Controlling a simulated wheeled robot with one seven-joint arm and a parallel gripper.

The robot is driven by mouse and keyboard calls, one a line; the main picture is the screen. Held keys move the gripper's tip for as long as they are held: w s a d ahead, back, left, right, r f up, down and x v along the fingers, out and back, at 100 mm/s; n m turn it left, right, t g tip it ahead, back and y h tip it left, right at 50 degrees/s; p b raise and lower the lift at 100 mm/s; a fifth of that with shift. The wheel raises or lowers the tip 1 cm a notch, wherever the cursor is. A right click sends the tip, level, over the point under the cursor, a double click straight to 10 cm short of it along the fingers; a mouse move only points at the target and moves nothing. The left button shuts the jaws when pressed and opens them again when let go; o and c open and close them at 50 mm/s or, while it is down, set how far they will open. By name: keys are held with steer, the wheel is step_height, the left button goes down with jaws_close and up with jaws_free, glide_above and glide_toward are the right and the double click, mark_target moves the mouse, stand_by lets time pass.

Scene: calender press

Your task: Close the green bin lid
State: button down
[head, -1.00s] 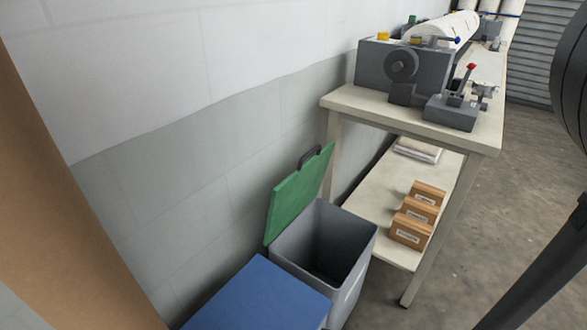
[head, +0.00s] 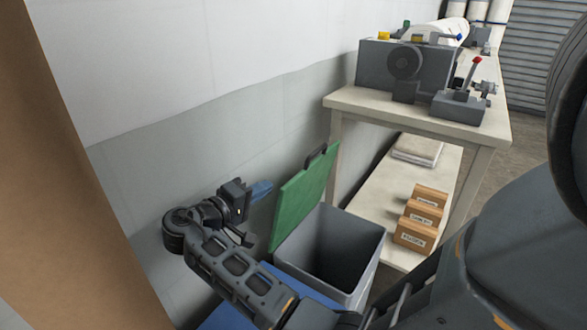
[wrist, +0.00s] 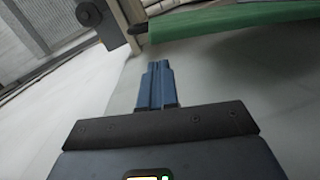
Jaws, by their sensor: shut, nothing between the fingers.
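The green bin lid (head: 304,199) stands raised, tilted back toward the wall, with a dark handle (head: 316,154) at its top edge. It opens from a grey bin (head: 350,237), whose dark inside shows. My gripper (head: 261,190) is shut and empty, just left of the lid, between it and the wall. No contact with the lid is visible. In the wrist view, my shut blue fingers (wrist: 156,80) point ahead, and the green lid (wrist: 235,18) crosses the upper right, apart from them.
A blue bin lid (head: 315,287) lies left of the grey bin, partly behind my arm. A workbench (head: 415,118) with grey machines stands to the right. Its lower shelf (head: 392,176) holds small labelled boxes (head: 422,217). The wall (head: 200,140) is close behind; a brown panel (head: 70,200) stands at left.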

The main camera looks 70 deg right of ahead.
steer(key=s+d+r+g, duration=0.1)
steer(key=d, duration=0.2)
steer(key=s+d+m, duration=0.1)
steer(key=s+d, duration=0.1)
steer(key=d, duration=0.1)
steer(key=s+d+r+m+g, duration=0.1)
steer(key=s+d, duration=0.1)
steer(key=d, duration=0.1)
steer(key=shift+s+d+r+g, duration=0.1)
steer(key=shift+d+r+g, duration=0.2)
steer(key=shift+s+f, duration=0.1)
steer(key=shift+s, duration=0.05)
